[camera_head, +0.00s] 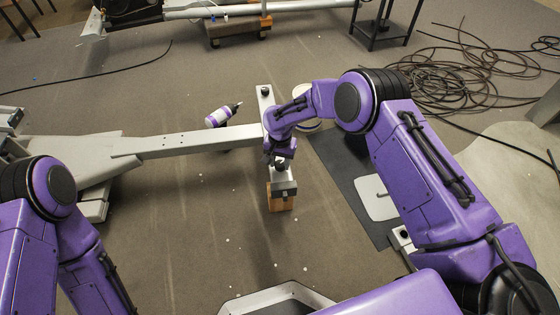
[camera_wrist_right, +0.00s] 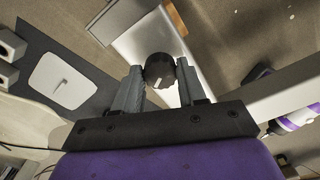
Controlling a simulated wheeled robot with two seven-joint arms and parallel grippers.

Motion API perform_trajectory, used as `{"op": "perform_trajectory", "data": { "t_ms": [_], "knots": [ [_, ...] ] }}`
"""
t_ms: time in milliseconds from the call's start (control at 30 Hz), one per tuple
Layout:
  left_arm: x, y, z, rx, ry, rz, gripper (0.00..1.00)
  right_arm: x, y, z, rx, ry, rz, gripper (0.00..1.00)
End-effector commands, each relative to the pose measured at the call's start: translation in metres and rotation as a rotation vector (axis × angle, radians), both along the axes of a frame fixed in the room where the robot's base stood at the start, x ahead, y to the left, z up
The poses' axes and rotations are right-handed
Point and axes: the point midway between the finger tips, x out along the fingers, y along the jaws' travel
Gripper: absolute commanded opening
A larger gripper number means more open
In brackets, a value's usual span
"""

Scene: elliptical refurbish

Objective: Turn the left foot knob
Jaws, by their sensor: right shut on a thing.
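A grey metal foot bar (camera_head: 267,108) lies crosswise at the end of a long beam, with a black knob near each end. The far knob (camera_head: 265,91) stands free. The near black foot knob (camera_head: 281,167) is at my right gripper (camera_head: 279,160), which reaches down over the near end of the bar. In the right wrist view the knob (camera_wrist_right: 160,71) sits between the two fingers of the right gripper (camera_wrist_right: 160,82), which are shut on it. My left arm shows at the lower left, but its gripper is out of view.
A wooden block (camera_head: 279,202) supports the near end of the bar. A purple-and-white bottle (camera_head: 218,117) lies beside the long beam (camera_head: 195,142). A dark mat (camera_head: 343,172) with a white plate (camera_head: 377,198) lies to the right. Black cables (camera_head: 450,80) are coiled at upper right.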

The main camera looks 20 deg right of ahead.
Motion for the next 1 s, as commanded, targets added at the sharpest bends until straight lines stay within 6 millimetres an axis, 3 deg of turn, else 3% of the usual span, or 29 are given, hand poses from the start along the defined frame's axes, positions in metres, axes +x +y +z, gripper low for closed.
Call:
{"op": "perform_trajectory", "data": {
  "t_ms": [367,1000],
  "knots": [
    [0.001,0.001,0.011,0.001,-0.001,-0.001,0.43,0.000,0.000,0.002,0.000,0.000,0.161,0.10],
    [0.001,0.001,0.028,0.002,-0.002,-0.001,0.43,0.000,-0.001,0.001,0.001,0.000,0.757,0.10]
  ]
}}
